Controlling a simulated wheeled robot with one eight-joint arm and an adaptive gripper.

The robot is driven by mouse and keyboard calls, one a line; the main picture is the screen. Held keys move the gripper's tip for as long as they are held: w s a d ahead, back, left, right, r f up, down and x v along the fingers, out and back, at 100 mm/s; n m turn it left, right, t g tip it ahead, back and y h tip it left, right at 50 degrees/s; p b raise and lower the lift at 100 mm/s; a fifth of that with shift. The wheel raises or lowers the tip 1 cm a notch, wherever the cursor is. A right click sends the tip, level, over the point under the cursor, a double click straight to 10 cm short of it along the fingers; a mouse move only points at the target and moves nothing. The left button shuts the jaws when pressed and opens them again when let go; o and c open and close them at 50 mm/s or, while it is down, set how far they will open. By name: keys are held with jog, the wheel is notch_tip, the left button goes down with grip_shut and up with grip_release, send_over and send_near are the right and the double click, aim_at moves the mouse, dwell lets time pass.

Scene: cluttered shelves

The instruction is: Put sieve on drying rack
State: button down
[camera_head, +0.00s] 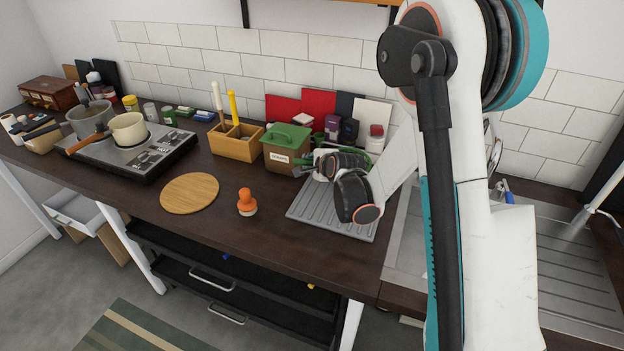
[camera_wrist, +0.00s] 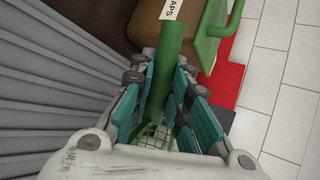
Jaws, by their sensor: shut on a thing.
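The sieve shows in the wrist view as a green handle (camera_wrist: 171,45) running between my fingers, with a green-rimmed wire mesh (camera_wrist: 152,133) partly hidden by my wrist. My gripper (camera_wrist: 163,85) is shut on the sieve's handle. In the head view my gripper (camera_head: 314,160) is low over the back of the drying rack, and only a little green of the sieve (camera_head: 301,160) shows beside it. The drying rack (camera_head: 322,214) is a grey ridged tray on the counter; its ridges also fill the left of the wrist view (camera_wrist: 45,90). I cannot tell whether the sieve touches it.
A brown box with a green lid (camera_head: 287,142) stands close left of my gripper. Boards (camera_head: 318,103), jars and a white bottle (camera_head: 375,140) stand behind. A wooden caddy (camera_head: 236,144), an orange brush (camera_head: 247,203) and a round board (camera_head: 189,193) are further left. The sink is right.

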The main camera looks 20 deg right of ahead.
jog(key=shift+f+b, duration=0.7)
jog(key=shift+f, duration=1.7)
jog(key=shift+f, duration=0.15)
jog(key=c, duration=1.5)
grip_release()
jog(key=shift+c, duration=0.2)
